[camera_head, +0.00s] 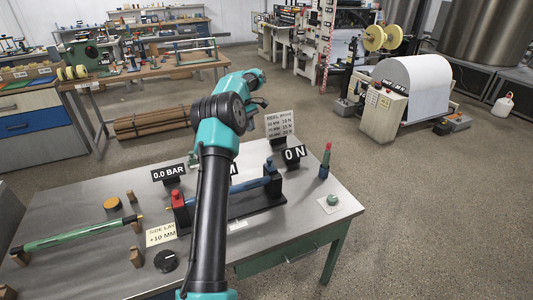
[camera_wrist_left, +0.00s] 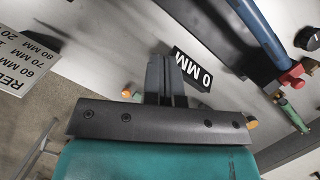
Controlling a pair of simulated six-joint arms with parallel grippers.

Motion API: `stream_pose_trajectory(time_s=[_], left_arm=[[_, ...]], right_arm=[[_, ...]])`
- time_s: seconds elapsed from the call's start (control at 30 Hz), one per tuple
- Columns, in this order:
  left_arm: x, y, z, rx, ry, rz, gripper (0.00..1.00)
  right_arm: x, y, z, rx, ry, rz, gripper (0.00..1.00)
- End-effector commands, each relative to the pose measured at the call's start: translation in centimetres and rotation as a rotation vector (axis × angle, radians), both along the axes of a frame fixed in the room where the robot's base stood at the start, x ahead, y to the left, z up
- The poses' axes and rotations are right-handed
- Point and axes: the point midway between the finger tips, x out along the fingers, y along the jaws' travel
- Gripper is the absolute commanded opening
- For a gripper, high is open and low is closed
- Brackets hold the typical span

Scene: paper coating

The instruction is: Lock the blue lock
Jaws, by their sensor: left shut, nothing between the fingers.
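The blue lock looks to be the small blue block (camera_head: 270,166) at the right end of a blue roller (camera_head: 250,184). The roller lies on a dark stand (camera_head: 262,205) on the metal table. A red block (camera_head: 179,197) sits at its left end and also shows in the left wrist view (camera_wrist_left: 291,76). The blue block does not show in the wrist view. My left gripper (camera_wrist_left: 166,70) is shut and empty, apart from the roller and beside the "0 MM" sign (camera_wrist_left: 193,69). In the head view my left arm covers part of the roller. My right gripper is not in view.
A green roller (camera_head: 80,234) lies on the table's left. Signs "0.0 BAR" (camera_head: 170,174) and "0 N" (camera_head: 293,153) stand behind the stand. A black knob (camera_head: 166,260) is in front.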

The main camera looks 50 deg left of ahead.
Motion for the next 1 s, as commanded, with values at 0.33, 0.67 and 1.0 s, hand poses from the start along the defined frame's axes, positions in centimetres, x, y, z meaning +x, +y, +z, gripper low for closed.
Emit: stream_pose_trajectory(time_s=[0.33, 0.67, 1.0], left_arm=[[0.1, -0.3, -0.7, -0.002, 0.001, -0.003, 0.0], [0.3, -1.7, -4.8, -0.003, 0.001, -0.003, 0.0], [0.6, -3.9, -9.7, -0.002, -0.002, -0.005, 0.0]], right_arm=[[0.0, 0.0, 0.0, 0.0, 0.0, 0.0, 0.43], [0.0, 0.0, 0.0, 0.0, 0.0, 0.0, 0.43], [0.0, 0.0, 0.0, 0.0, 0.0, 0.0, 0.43]])
